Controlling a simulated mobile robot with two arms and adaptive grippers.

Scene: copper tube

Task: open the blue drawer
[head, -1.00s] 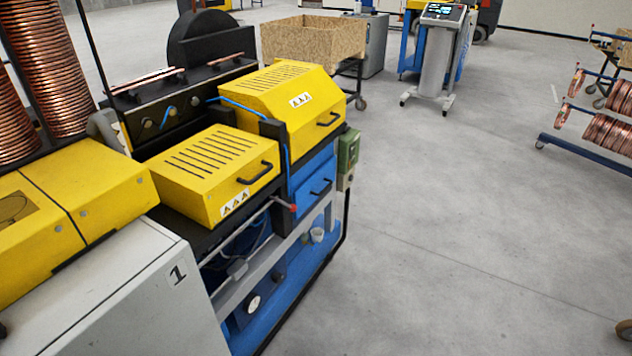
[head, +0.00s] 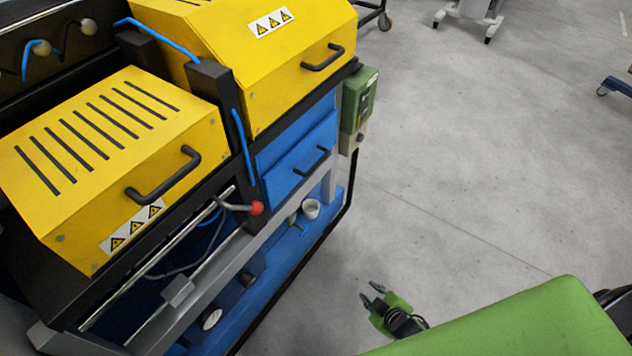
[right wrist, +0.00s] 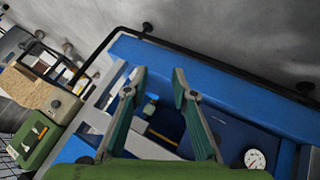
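The blue drawer (head: 294,172) is in the front of the machine, under the far yellow cover, and looks shut. Its black bar handle (head: 312,161) is bare, with nothing touching it. My right gripper (head: 371,293) is over the floor in front of the machine, apart from the drawer, lower in the picture and to its right. In the right wrist view its two fingers (right wrist: 158,80) are spread with nothing between them. That view faces the machine's lower blue base; I cannot make out the drawer there. My left gripper is not in view.
Two yellow covers (head: 120,150) with black handles top the machine. A red-tipped lever (head: 257,208) sticks out left of the drawer, and a green switch box (head: 359,100) sits right of it. A gauge (right wrist: 255,158) shows low on the machine.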

